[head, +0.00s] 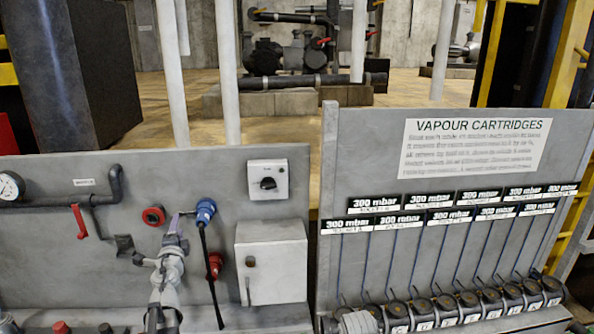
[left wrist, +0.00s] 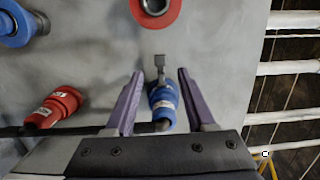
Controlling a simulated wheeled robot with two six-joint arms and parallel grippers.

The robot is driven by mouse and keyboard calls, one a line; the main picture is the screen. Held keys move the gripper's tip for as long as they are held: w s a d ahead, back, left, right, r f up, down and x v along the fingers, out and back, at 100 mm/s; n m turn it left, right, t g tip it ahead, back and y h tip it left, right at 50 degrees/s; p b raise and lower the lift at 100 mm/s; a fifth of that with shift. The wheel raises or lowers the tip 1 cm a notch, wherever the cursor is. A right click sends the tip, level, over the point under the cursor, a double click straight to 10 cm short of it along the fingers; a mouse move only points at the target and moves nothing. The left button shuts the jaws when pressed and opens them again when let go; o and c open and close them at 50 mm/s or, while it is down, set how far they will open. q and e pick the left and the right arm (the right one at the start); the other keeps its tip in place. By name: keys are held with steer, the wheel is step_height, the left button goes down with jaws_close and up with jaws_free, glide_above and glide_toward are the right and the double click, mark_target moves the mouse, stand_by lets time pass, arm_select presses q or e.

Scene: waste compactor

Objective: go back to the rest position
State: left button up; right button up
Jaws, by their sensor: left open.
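My left gripper (head: 178,222) is in front of the grey panel (head: 90,240), its purple fingers beside a blue connector (head: 205,212) in the head view. In the left wrist view the left gripper (left wrist: 160,74) is open. A blue connector (left wrist: 162,98) with a grey tip shows between its two purple fingers, with a visible gap on the finger sides. Whether the fingers touch it lower down cannot be told. My right gripper cannot be made out in either view.
A red socket ring (head: 153,215) and a red connector (head: 215,265) are close to the gripper. A black cable (head: 210,270) hangs from the blue connector. A grey box (head: 272,265) and a switch (head: 268,180) are to the right. Cartridges (head: 445,305) line the right panel.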

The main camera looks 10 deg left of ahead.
arm_select(q)
steer(key=s+d+f+n+g+h+b, duration=0.1)
steer(key=s+d+f+n+g+b, duration=0.3)
steer(key=d+f, duration=0.65)
steer(key=s+d+f+n+g+b, duration=0.1)
steer(key=s+d+f+n+g, duration=0.2)
steer(key=d+f+n+g, duration=0.5)
steer(key=s+d+f+m+g+h+b, duration=0.1)
steer(key=s+d+f+g+h, duration=0.1)
steer(key=s+d+f, duration=0.3)
steer(key=s+d+f+m+g+h+b, duration=0.1)
steer(key=s+d+f, duration=0.5)
steer(key=s+d, duration=0.7)
steer(key=d+g+h, duration=0.1)
steer(key=d+h, duration=0.1)
steer(key=d, duration=0.3)
steer(key=shift+d+f+m+g+b, duration=0.15)
steer(key=shift+d+m+g+b, duration=0.05)
steer(key=shift+m+g+b, duration=0.15)
